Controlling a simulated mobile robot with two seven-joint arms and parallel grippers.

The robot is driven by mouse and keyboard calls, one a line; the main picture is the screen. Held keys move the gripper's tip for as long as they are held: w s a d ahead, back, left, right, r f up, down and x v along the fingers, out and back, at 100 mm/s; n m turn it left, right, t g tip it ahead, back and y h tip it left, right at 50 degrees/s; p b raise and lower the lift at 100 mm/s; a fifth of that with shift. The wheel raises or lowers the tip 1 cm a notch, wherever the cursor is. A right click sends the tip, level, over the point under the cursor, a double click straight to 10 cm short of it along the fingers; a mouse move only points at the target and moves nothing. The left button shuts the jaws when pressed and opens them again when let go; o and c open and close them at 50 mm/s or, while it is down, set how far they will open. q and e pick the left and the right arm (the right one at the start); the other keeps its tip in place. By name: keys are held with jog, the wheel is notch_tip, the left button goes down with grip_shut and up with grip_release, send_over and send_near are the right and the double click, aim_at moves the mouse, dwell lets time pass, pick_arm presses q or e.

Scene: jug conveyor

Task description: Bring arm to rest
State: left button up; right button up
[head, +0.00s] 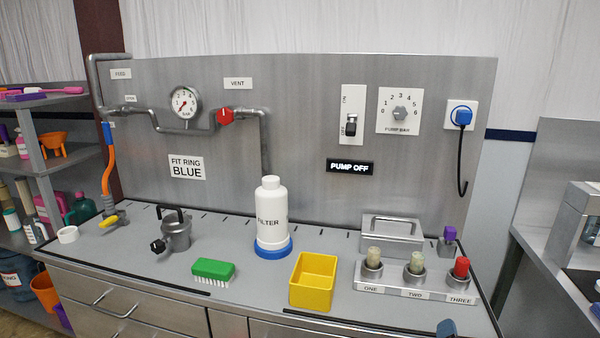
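Neither of my arms nor grippers shows clearly in the head view. A white filter bottle (270,206) stands upright on the counter with a blue ring (273,248) around its base. A steel pot (175,231) with a black handle and black knob stands to its left. The panel (300,130) behind carries a sign reading "FIT RING BLUE" (186,167) and a display reading "PUMP OFF" (350,167).
A green brush (213,268) and an open yellow bin (313,281) are near the front edge. A rack (415,287) labelled ONE, TWO, THREE stands right, before a metal box (390,233). A small blue-grey thing (446,327) is cut off at the bottom. Shelves (50,165) stand left.

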pick_arm(q)
jog(key=shift+s+a+f, duration=0.1)
jog(key=shift+s+a, duration=0.05)
jog(key=shift+s, duration=0.1)
pick_arm(e)
jog(key=s+a+f+m+g+y, duration=0.2)
jog(key=s+f+m, duration=0.6)
jog(key=s+m, duration=0.2)
jog(key=s+a+f+m+g+y, duration=0.2)
jog(key=s+f+m+y, duration=0.1)
jog(key=s+f+m, duration=0.5)
jog(key=s+m, duration=0.2)
jog(key=m, duration=0.2)
jog(key=shift+s+m+g, duration=0.2)
jog(key=shift+m+g, duration=0.1)
jog(key=shift+m, duration=0.1)
jog(key=shift+a, duration=0.1)
pick_arm(q)
jog(key=shift+s+f, duration=0.1)
jog(key=shift+s, duration=0.15)
